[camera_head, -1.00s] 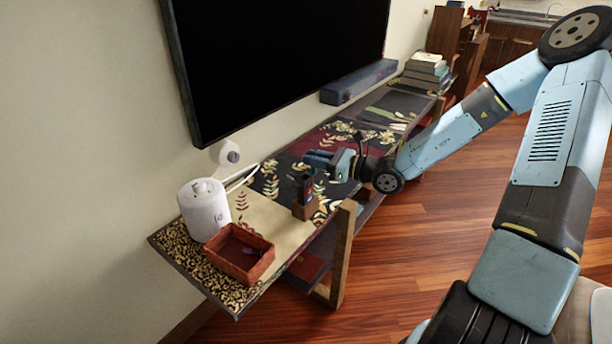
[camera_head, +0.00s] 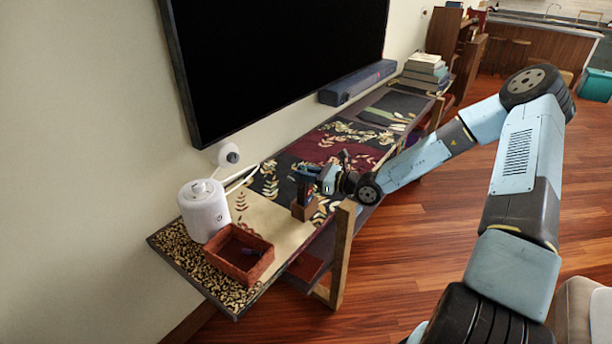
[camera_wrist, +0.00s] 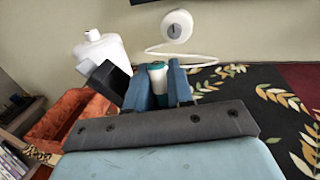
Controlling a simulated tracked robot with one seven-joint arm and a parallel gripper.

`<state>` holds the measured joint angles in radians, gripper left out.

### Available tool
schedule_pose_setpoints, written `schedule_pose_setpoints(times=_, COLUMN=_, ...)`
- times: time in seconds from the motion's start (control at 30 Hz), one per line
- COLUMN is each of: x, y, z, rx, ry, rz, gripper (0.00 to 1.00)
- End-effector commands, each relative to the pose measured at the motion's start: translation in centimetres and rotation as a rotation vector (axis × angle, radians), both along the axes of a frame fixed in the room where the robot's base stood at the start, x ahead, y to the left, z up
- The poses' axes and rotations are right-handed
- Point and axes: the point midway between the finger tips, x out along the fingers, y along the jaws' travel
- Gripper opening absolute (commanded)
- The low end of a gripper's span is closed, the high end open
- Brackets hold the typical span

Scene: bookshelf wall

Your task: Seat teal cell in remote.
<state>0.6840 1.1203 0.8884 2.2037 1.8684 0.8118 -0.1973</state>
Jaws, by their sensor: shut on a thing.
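My gripper (camera_head: 309,172) is low over the bench, close above and behind the wooden holder (camera_head: 303,210). In the wrist view its two blue fingers (camera_wrist: 159,84) are shut on the teal cell (camera_wrist: 157,73), a small cylinder with a pale top and a teal band. A dark upright piece, which looks like the remote (camera_head: 302,192), stands in the holder. It also shows in the wrist view (camera_wrist: 110,81) as a black block just left of the fingers. The cell appears beside the remote; I cannot tell whether they touch. The cell's lower part is hidden.
A reddish-brown tray (camera_head: 262,264) with a small purple thing inside and a white canister (camera_head: 204,209) stand at the bench's left end. A round white wall device (camera_head: 228,154) trails a cable. The television (camera_head: 280,60) hangs above. Books (camera_head: 425,70) are stacked far back.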

Motion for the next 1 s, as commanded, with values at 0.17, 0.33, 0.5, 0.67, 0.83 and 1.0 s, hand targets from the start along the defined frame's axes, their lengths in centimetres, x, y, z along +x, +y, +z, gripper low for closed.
schedule_pose_setpoints(times=0.17, x=-0.1, y=-0.2, z=-1.3, rx=-0.008, ry=0.009, rz=-0.001, gripper=0.0)
schedule_pose_setpoints(times=0.33, x=-0.2, y=-0.2, z=-1.3, rx=-0.008, ry=0.01, rz=0.0, gripper=0.27)
schedule_pose_setpoints(times=0.5, x=-0.3, y=-0.3, z=-1.3, rx=-0.008, ry=0.011, rz=0.0, gripper=0.32)
schedule_pose_setpoints(times=0.67, x=-0.7, y=-1.4, z=-1.3, rx=-0.008, ry=0.011, rz=-0.002, gripper=0.32)
schedule_pose_setpoints(times=0.83, x=-1.8, y=-4.1, z=-1.3, rx=-0.009, ry=0.011, rz=-0.004, gripper=0.32)
schedule_pose_setpoints(times=1.0, x=-3.1, y=-7.2, z=-1.2, rx=-0.009, ry=0.009, rz=-0.006, gripper=0.32)
